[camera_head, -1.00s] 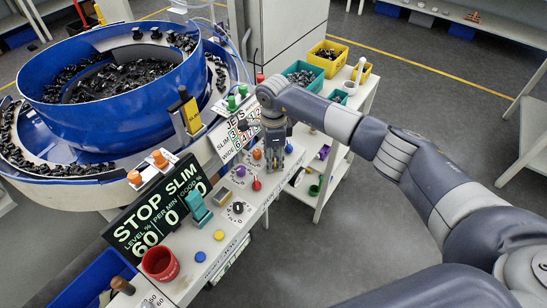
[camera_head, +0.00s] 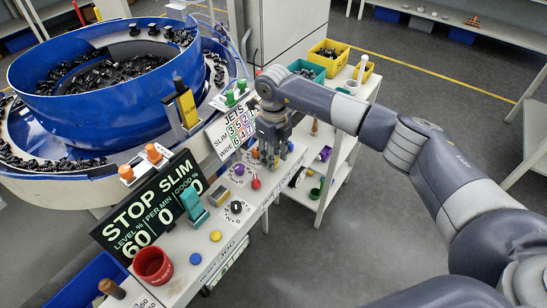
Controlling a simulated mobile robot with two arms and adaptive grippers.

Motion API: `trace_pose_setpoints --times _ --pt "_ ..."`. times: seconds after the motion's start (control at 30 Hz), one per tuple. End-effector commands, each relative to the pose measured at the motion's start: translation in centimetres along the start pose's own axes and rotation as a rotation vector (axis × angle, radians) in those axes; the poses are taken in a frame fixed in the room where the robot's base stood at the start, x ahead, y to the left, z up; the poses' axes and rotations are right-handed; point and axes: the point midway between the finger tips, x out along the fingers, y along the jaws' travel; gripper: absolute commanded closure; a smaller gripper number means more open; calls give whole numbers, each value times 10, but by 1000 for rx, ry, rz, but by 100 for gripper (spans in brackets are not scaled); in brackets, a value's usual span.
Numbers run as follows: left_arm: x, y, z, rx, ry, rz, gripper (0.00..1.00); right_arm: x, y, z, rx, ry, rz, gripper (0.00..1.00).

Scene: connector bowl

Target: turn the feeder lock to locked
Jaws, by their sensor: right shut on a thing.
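My right gripper (camera_head: 269,158) points down at the far end of the white control bench (camera_head: 222,222). It is shut on a small control on the panel, mostly hidden by the fingers. I cannot tell for sure that this control is the feeder lock, or which way it points. An orange knob (camera_head: 255,153) shows close beside the fingers. A purple knob (camera_head: 239,169), a red knob (camera_head: 256,184) and a black dial (camera_head: 236,207) sit nearer on the bench. My left gripper is not in view.
A blue bowl feeder (camera_head: 110,90) full of black parts stands at the left. A display (camera_head: 150,208) reads STOP SLIM. A teal lever (camera_head: 194,205) and a red cup (camera_head: 154,265) stand on the bench. A shelf cart (camera_head: 345,150) with bins stands behind my gripper. The floor at right is clear.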

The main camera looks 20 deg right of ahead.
Motion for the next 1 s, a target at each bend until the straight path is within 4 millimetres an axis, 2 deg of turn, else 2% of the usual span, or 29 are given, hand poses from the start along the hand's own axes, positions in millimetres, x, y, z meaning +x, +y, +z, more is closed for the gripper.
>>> trace_pose_setpoints --times 0.53,1.0 --pt "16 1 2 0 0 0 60 0 -1 0 485 1 -3 89" --pt "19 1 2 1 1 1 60 0 -1 0 682 0 -2 89"
